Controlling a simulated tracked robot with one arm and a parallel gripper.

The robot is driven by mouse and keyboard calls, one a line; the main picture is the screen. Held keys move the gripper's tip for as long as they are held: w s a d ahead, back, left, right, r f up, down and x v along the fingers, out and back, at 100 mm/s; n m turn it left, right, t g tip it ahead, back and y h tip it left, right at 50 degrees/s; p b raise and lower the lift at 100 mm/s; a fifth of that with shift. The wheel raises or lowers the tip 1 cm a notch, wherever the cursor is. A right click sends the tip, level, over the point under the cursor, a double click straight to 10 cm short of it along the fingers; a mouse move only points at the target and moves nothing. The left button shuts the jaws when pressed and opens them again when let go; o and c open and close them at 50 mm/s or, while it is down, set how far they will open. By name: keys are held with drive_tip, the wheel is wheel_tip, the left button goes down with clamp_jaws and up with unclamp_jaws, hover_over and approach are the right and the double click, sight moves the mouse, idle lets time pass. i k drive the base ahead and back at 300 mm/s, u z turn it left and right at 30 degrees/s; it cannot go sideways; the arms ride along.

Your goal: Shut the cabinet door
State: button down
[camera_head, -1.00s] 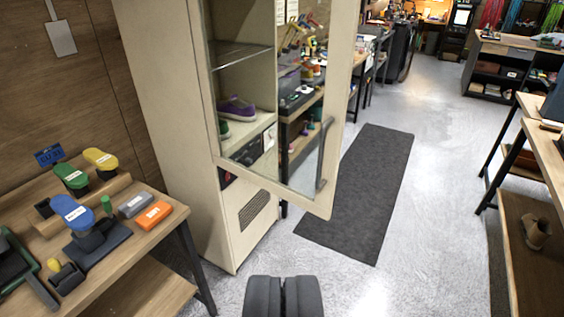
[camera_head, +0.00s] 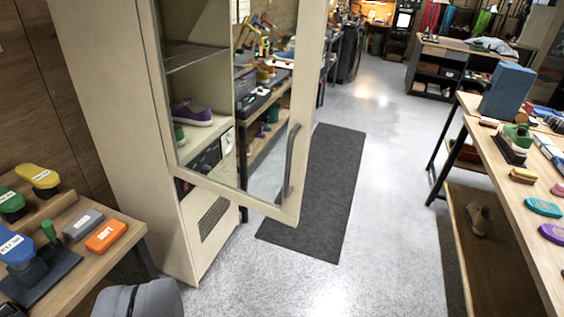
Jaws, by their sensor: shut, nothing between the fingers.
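The cream cabinet (camera_head: 110,130) stands left of centre. Its glass-panelled door (camera_head: 306,110) is open and swung outward toward me, with a dark vertical handle (camera_head: 291,160) near its free edge. Through the opening and glass I see a wire shelf (camera_head: 190,57), a purple shoe (camera_head: 192,113) and part of a green shoe (camera_head: 178,134). My gripper (camera_head: 137,300) is at the bottom left of the view, dark grey, fingers together and empty. It is apart from the door, in front of the cabinet's base and below the handle in the picture.
A long workbench (camera_head: 505,190) with shoe-care items runs along the right. A dark mat (camera_head: 325,190) lies on the floor behind the door. The grey floor (camera_head: 370,270) between is clear.

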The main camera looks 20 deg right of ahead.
sight(313, 15)
drive_tip(key=i, duration=0.85)
drive_tip(key=z, duration=0.05)
